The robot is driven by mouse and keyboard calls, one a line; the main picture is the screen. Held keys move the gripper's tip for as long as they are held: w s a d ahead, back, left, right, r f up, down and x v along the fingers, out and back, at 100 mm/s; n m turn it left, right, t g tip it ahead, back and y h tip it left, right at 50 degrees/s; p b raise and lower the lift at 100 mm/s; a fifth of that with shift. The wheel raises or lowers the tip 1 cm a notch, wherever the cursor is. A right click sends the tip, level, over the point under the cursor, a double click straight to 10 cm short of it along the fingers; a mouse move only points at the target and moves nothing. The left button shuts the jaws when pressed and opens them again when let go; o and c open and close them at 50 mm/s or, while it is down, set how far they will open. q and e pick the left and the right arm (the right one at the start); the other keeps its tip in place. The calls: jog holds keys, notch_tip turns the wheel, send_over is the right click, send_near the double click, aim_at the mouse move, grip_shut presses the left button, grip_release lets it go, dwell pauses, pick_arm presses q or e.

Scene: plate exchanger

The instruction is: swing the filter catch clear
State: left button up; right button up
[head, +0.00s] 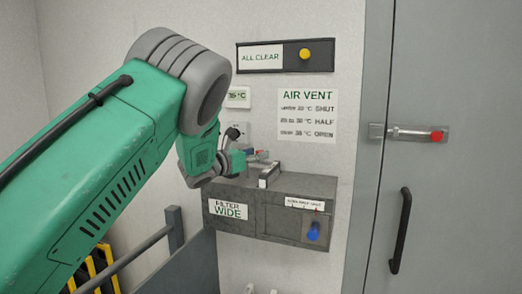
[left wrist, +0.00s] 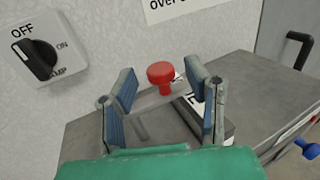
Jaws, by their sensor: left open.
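The filter catch appears to be the red knob (left wrist: 160,73) on a pale flat bar on top of the grey box. In the left wrist view it stands upright between the two blue-padded fingers of my left gripper (left wrist: 162,88), which are open and apart from each other. I cannot tell whether either finger touches it. In the head view my left gripper (head: 240,160) is just above the box's top, and its own wrist partly hides that area. The grey box (head: 232,230) carries a "FILTER WIDE" label (head: 228,209). My right gripper is not in view.
A switch (left wrist: 40,48) is on the wall left of the gripper. A metal block (head: 268,175) stands on the box. A blue knob (head: 313,232) is on its front. A grey door (head: 460,220) with a red-ended bolt (head: 437,135) is at right. A rail (head: 135,250) runs at lower left.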

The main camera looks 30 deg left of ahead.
pick_arm(q)
jog(key=shift+w+d, duration=0.1)
jog(key=shift+w, duration=0.9)
grip_shut()
